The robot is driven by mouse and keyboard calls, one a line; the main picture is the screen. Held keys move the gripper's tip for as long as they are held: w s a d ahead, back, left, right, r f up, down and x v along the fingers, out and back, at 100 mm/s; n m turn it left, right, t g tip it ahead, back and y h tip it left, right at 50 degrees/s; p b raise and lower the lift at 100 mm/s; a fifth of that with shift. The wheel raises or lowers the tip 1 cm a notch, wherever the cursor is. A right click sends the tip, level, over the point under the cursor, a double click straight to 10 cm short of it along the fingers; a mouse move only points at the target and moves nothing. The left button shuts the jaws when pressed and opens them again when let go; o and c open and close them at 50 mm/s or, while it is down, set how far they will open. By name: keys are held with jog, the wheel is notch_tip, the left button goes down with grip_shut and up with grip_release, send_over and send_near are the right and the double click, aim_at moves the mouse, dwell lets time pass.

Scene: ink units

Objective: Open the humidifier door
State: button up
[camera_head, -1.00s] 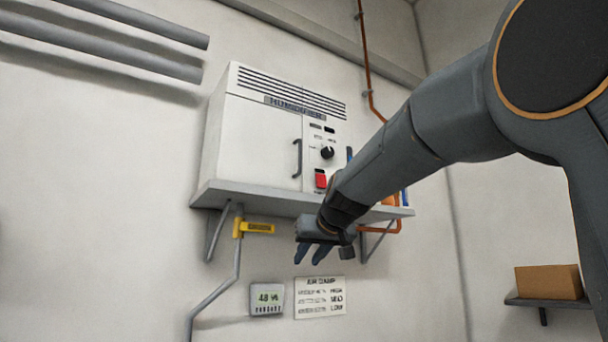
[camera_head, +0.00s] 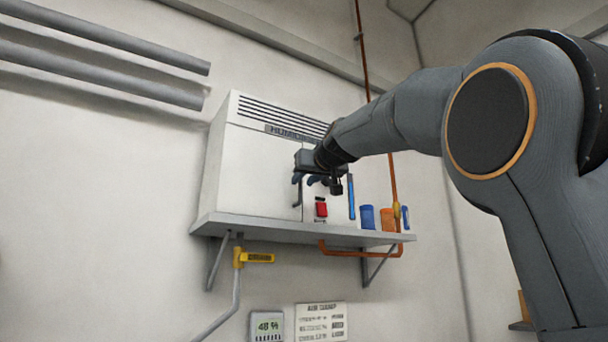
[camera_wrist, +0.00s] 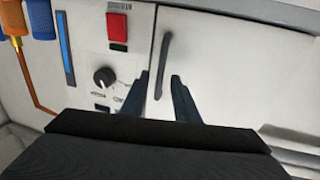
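The humidifier (camera_head: 262,140) is a white box with a slotted top on a wall shelf. Its plain door (camera_head: 255,175) looks closed. The dark vertical door handle (camera_wrist: 165,60) is in the upper middle of the wrist view; part of it shows below my gripper in the head view (camera_head: 298,196). My gripper (camera_head: 310,179) is in front of the panel beside the handle. In the wrist view its two blue fingers (camera_wrist: 160,77) are apart, and one end of the handle appears between them. I cannot tell the depth between fingers and handle.
The control panel has a black knob (camera_wrist: 104,77) and a red switch (camera_head: 321,209). Blue (camera_head: 367,217) and orange (camera_head: 387,219) containers stand on the shelf (camera_head: 290,232) right of the box. A yellow-handled valve (camera_head: 258,258) hangs below. A display (camera_head: 267,326) is lower on the wall.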

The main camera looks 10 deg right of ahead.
jog(key=shift+w+a, duration=0.1)
jog(key=shift+w, duration=0.4)
grip_shut()
